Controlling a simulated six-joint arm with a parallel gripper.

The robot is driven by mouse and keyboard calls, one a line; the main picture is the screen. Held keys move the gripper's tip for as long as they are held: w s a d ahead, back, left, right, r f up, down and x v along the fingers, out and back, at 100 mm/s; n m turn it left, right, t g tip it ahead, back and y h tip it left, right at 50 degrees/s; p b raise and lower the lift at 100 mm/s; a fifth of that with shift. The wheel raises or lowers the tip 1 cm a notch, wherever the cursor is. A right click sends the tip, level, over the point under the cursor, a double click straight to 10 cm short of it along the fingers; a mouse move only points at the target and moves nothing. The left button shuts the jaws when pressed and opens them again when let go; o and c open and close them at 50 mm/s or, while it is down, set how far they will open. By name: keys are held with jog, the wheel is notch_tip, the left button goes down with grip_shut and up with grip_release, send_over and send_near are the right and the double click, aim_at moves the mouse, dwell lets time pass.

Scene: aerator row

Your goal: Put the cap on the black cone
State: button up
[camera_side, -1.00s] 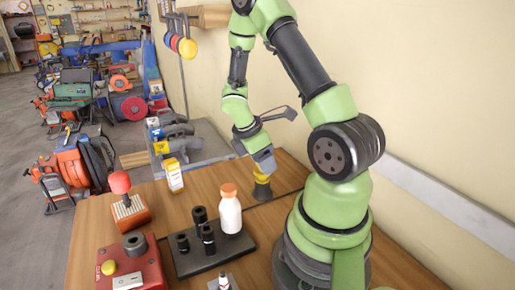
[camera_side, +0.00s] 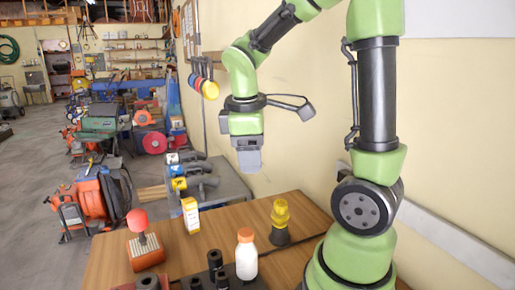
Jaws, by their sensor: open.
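A yellow cap (camera_side: 280,211) sits on top of the black cone (camera_side: 279,236), towards the back right of the wooden table. The cap looks upright; its fine seating on the cone is too small to judge. My gripper (camera_side: 248,163) is open and empty, pointing down. It hangs well above the table, higher in the picture than the cap and to its left, clear of both cap and cone.
A white bottle with an orange cap (camera_side: 246,256) stands in front of the cone. Several black cylinders (camera_side: 215,262) stand to its left. A yellow-and-white box (camera_side: 190,214) and a red-knobbed stand (camera_side: 142,243) are on the left of the table (camera_side: 230,219).

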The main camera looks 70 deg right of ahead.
jog(key=s+a+r+m+t+y, duration=0.2)
jog(key=s+a+r+m+t, duration=0.1)
jog(key=a, duration=0.3)
jog(key=s+a+r+m+t+y, duration=0.2)
jog(key=s+a+r+m+t, duration=0.1)
jog(key=a+m+t, duration=0.1)
jog(key=shift+a+r+m, duration=0.15)
jog(key=shift+a+m, duration=0.35)
jog(key=shift+a, duration=0.5)
